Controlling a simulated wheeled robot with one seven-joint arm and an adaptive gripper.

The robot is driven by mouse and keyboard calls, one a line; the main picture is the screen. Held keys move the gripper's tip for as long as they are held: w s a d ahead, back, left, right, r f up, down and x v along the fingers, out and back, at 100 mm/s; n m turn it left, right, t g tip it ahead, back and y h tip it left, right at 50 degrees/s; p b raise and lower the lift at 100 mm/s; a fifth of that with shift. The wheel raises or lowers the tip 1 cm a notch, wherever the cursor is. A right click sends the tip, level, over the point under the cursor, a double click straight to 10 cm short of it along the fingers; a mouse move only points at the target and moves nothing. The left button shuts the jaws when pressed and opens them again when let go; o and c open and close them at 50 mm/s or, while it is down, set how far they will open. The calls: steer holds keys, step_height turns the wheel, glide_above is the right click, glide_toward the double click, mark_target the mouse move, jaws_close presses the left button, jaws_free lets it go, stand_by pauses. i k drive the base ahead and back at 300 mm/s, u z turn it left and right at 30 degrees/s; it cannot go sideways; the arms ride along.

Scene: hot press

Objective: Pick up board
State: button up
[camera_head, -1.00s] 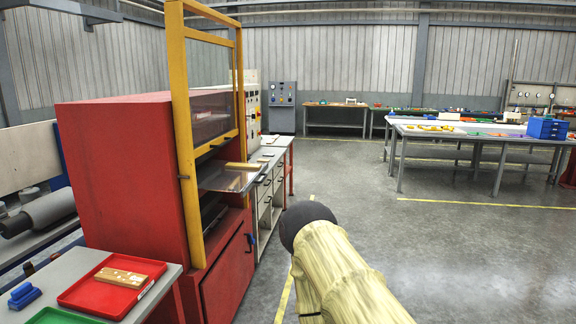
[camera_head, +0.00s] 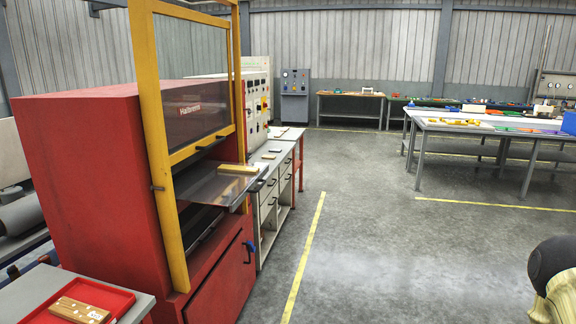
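A light wooden board (camera_head: 80,310) with a white label lies in the red tray (camera_head: 124,298) at the bottom left. A second pale yellow-brown piece (camera_head: 238,169) lies on the grey plate (camera_head: 206,185) that sticks out of the press; I cannot tell which one is the task's board. The red press (camera_head: 85,190) has a yellow frame with a clear guard. Part of my arm, in a pale yellow sleeve with a dark round end, shows at the lower right edge, well apart from both pieces. My gripper's fingers are not in view.
The tray stands on a grey table (camera_head: 32,284), cut off by the picture's edge. A cabinet bench (camera_head: 270,190) stands behind the press. A long table (camera_head: 480,127) with parts stands at the right. The grey floor (camera_head: 380,250) between is clear, with yellow lines.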

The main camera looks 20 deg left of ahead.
mark_target(227, 168)
steer(key=u, duration=0.05)
steer(key=i, duration=0.95)
steer(key=u, duration=1.1)
steer(key=i, duration=0.65)
steer(key=u, duration=0.8)
